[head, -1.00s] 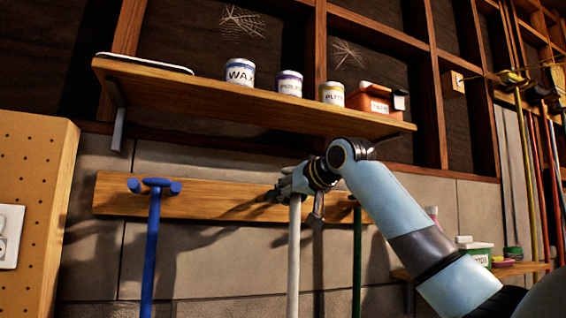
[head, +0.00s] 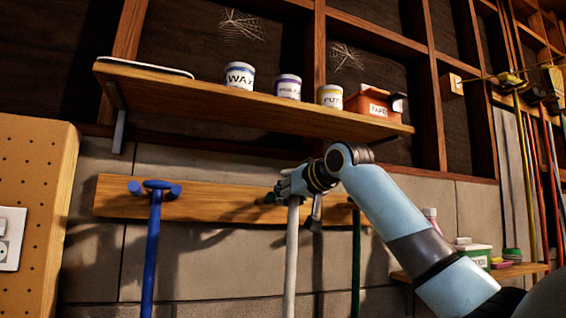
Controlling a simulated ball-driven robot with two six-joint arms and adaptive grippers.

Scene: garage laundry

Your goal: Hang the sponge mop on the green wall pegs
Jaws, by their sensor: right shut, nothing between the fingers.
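A wooden peg rail (head: 225,203) runs along the block wall. My right gripper (head: 283,189) is shut in front of its middle, with nothing between the fingers. A pale pole (head: 292,262) stands upright directly below the gripper; its top is hidden there, and I cannot tell what supports it. A small dark green peg end (head: 266,199) shows just left of the gripper. A green pole (head: 357,262) hangs near the rail's right end, partly behind my arm. No sponge head is in view, so I cannot tell which pole is the sponge mop. My left gripper is out of view.
A blue-handled tool (head: 151,250) hangs at blue pegs on the left. A shelf (head: 245,108) above holds a wax tin (head: 239,76), other tins and an orange box (head: 372,106). A lower shelf (head: 520,269) is at right. A pegboard (head: 30,200) stands at left.

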